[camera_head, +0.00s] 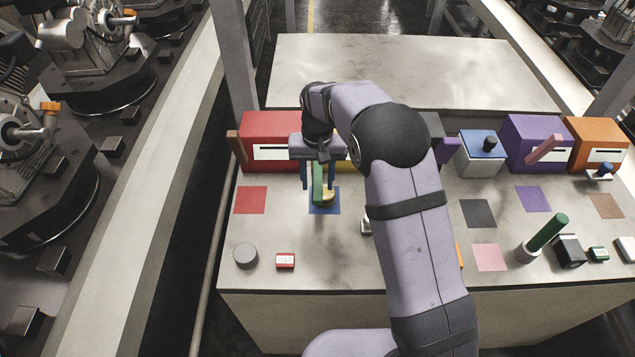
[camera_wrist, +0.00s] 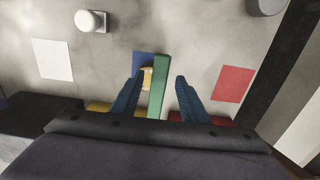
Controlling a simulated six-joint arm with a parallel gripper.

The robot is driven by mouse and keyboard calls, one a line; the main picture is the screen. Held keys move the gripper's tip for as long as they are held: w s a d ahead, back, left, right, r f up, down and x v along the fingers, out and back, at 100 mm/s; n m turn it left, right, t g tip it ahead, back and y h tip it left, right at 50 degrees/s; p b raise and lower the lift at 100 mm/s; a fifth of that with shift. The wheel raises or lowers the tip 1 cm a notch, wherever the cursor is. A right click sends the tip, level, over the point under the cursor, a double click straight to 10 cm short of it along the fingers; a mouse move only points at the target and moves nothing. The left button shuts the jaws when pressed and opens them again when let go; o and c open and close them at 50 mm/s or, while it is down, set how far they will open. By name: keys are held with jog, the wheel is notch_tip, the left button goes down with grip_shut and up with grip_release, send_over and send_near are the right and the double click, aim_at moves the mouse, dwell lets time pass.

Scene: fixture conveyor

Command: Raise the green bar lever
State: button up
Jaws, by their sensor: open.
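A green bar (camera_head: 318,184) hangs downward over a blue square, with a yellow piece beside it. It also shows in the wrist view (camera_wrist: 159,90), running between my fingers. My gripper (camera_head: 319,186) is open and points down, with one blue finger on each side of the green bar. In the wrist view my gripper (camera_wrist: 160,77) shows a gap between the bar and the right finger; the left finger is near the yellow piece (camera_wrist: 147,77). The bar's mount is hidden behind my wrist. A separate green rod (camera_head: 548,232) leans from a grey base at the right.
A red box (camera_head: 268,128) stands left of my gripper. A yellow box is mostly hidden behind my arm. A purple box (camera_head: 535,137) and an orange box (camera_head: 597,140) stand at the right.

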jog(key=shift+f+p, duration=0.3)
jog(key=shift+f, duration=0.95)
grip_shut()
jog(key=shift+w+r+g+p, duration=0.3)
jog(key=shift+r+g+p, duration=0.4)
jog(key=shift+p, duration=0.6)
jog(key=shift+w+r+g+p, duration=0.35)
jog(key=shift+r+g+p, duration=0.45)
jog(key=shift+p, duration=0.2)
grip_release()
